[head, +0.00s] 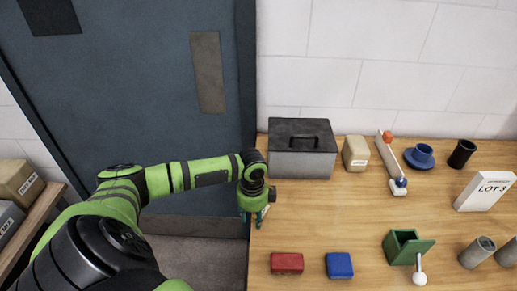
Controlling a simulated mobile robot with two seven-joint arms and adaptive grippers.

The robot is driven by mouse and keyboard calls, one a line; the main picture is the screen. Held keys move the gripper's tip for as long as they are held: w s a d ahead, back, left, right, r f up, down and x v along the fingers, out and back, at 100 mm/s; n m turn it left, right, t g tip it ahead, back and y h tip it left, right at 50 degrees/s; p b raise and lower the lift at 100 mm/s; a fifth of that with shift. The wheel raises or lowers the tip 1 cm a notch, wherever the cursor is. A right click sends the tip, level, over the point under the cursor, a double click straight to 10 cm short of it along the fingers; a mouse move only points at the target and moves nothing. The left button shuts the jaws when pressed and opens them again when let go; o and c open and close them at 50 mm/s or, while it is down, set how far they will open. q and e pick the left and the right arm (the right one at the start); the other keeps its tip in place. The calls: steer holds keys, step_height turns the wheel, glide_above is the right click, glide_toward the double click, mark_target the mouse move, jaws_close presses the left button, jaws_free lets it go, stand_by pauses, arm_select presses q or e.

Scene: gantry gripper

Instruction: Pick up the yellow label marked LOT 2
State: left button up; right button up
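No yellow label marked LOT 2 shows in the head view. My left gripper (256,218) points down at the table's left edge, in front of the grey box. Its fingers are small and partly hidden, so I cannot tell whether they are open or shut. I see nothing clearly held in it. My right gripper is out of view.
A grey lidded box (301,165), tan block (356,153), ramp with balls (391,165), blue cup (420,156) and black cup (461,154) line the back. Red (287,263) and blue (339,265) blocks, a green holder (402,245) and grey cylinders (477,252) stand in front. The table's middle is clear.

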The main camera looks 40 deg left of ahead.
arm_select(q)
steer(key=c, duration=0.7)
jaws_close()
steer(key=shift+w+r, duration=0.1)
steer(key=shift+r, duration=0.05)
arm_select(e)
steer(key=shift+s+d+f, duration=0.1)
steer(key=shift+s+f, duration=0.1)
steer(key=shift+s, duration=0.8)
